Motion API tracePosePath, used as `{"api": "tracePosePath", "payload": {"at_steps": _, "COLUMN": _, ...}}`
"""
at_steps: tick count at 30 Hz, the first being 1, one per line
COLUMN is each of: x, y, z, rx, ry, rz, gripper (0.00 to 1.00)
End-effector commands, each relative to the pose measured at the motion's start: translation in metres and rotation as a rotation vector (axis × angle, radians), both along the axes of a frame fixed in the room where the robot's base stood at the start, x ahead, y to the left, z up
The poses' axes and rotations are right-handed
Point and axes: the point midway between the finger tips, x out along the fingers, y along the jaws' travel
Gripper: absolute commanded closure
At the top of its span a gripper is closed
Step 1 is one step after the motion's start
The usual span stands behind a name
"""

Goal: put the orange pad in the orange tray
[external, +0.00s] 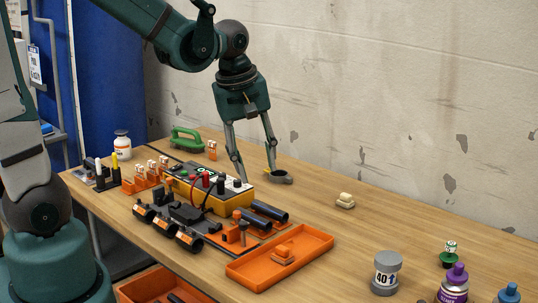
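The shallow rectangular orange tray (313,240) lies at the front middle of the table in the external view. A small orange block with a raised top (284,251), which looks like the orange pad, sits inside it near the middle. My gripper (254,178) is open, fingers pointing down, behind and above the tray, away from the pad. Nothing shows between its fingers. Its right fingertip is close to a small dark grey dish-like thing (279,178); I cannot tell whether they touch.
A yellow-black box (235,197) with knobs and leads, plus black pipes (188,239) on orange holders, stands left of the tray. A cream block (345,200) lies right. A grey pot (386,273) and bottles (454,284) stand front right. An orange bin (150,283) is lower left.

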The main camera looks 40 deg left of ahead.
Motion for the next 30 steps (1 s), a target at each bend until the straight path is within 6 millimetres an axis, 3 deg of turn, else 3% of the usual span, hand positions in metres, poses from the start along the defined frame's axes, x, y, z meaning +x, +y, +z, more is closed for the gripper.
{"api": "tracePosePath", "payload": {"at_steps": 12, "x": -0.029, "y": 0.031, "z": 0.042, "rx": 0.088, "ry": -0.140, "rz": -0.307, "gripper": 0.64}}
{"api": "tracePosePath", "payload": {"at_steps": 30, "x": -0.074, "y": 0.068, "z": 0.084, "rx": 0.308, "ry": -0.321, "rz": -0.730, "gripper": 0.64}}
